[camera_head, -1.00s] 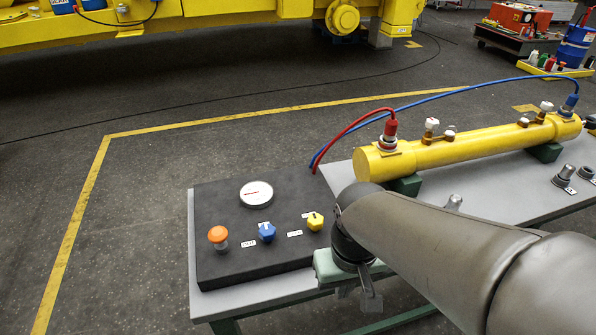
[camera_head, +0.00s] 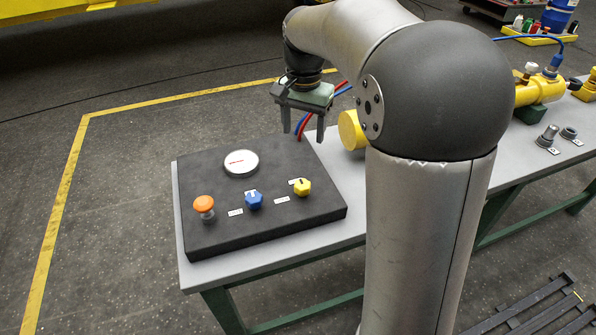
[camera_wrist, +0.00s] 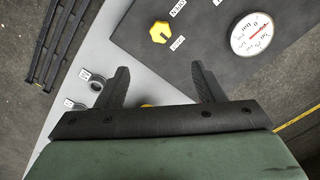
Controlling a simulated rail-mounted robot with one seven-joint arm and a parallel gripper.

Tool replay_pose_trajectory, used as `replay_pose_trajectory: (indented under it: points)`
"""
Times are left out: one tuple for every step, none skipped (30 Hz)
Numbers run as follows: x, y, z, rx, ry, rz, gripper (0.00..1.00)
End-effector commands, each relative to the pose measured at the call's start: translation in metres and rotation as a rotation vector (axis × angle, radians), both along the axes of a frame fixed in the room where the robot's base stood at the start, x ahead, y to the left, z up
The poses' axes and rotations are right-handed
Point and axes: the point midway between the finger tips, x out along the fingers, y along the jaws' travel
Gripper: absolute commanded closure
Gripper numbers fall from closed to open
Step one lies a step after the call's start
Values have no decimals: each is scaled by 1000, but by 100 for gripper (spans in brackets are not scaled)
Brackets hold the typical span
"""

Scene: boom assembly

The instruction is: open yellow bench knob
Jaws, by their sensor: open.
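The yellow knob (camera_head: 302,187) sits at the right end of the row of controls on the black panel (camera_head: 215,238) of the bench. It also shows in the wrist view (camera_wrist: 160,33), just beyond the gap between my fingertips. My gripper (camera_head: 303,136) is open and empty, with its fingers pointing down. It hovers above the panel's far right part, behind the knob and apart from it. Both fingers also show in the wrist view (camera_wrist: 160,69). Nothing hides the knob in either view.
A blue knob (camera_head: 254,200), an orange button (camera_head: 204,206) and a round gauge (camera_head: 241,163) share the panel. The yellow cylinder (camera_head: 351,131), with red and blue hoses behind it, lies right of the panel, partly hidden by my arm. Floor left of the bench is clear.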

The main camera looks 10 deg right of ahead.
Motion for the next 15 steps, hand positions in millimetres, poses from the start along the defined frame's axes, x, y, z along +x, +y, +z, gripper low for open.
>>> replay_pose_trajectory:
  points:
    - [2, 0, -3, -1, 2, -7, 38]
    - [2, 0, -5, -1, 2, -9, 38]
    - [2, 0, -8, -1, 2, -9, 38]
    - [2, 0, -12, 0, 1, -8, 38]
    - [2, 0, -16, 0, 3, -8, 38]
    - [2, 0, -23, 0, 3, -7, 38]
    - [1, 0, -29, 0, 3, -7, 38]
    - [1, 0, -35, 0, 4, -7, 38]
    - [1, 0, -44, 0, 4, -7, 38]
    - [1, 0, -51, 0, 4, -6, 38]
    - [1, 0, -58, -1, 6, -6, 38]
    - [1, 0, -66, 0, 4, -6, 38]
    - [1, 0, -73, 0, 4, -6, 38]
    - [1, 0, -79, 0, 4, -6, 38]
    - [1, 0, -88, 0, 4, -6, 38]
